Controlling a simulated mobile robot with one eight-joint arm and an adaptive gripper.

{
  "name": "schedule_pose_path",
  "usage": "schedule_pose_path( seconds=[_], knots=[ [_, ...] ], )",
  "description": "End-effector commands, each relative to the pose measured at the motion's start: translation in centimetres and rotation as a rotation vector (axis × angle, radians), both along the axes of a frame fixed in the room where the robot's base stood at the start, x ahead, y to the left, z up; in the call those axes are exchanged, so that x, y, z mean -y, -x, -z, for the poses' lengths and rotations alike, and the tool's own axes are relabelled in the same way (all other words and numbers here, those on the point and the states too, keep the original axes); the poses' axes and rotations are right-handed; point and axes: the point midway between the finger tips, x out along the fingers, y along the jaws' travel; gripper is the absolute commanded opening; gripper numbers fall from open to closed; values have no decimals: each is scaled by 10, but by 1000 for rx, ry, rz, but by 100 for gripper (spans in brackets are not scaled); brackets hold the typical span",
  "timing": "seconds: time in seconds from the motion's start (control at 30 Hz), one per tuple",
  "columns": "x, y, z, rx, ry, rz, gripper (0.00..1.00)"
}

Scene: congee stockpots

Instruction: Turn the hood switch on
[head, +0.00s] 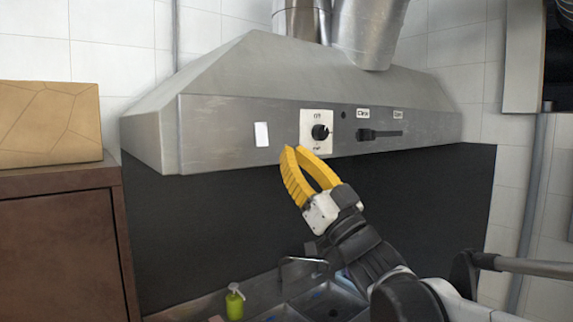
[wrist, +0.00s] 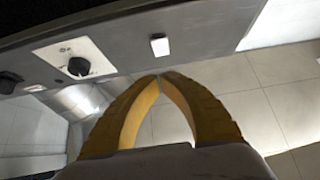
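The hood switch is a black round knob (head: 320,132) on a white square plate (head: 307,121), set in the front face of the metal hood (head: 225,125). Small lettering above and below the knob is too small to read surely. In the wrist view the knob (wrist: 78,66) and its plate (wrist: 98,62) are at the upper left. My gripper (head: 293,149) has yellow fingers whose tips meet, with nothing between them. It is below and left of the knob, apart from it. In the wrist view the fingertips (wrist: 158,76) are right of the knob.
A blank white rectangle (head: 261,134) is on the hood face left of the switch. A dark slider-like control (head: 380,135) is to the right. Below are a sink (head: 325,301) and a green pump bottle (head: 235,302). A brown cabinet (head: 62,240) stands at the left.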

Motion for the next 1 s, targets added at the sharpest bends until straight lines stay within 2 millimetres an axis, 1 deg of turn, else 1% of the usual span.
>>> schedule_pose_path(
  seconds=[0.03, 0.17, 0.3, 0.4, 0.53, 0.87, 1.0],
  knots=[
    [-6, -7, -9, 0, 0, -2, 0],
    [-17, -25, -25, -1, 0, -1, 0],
    [-29, -42, -20, 0, 0, -1, 0],
    [-35, -50, -19, 0, 0, 0, 0],
    [-38, -56, -17, -1, 1, 0, 0],
    [-38, -56, -16, -1, 1, 1, 0],
    [-45, -66, -8, 16, -10, -1, 0]
  ],
)
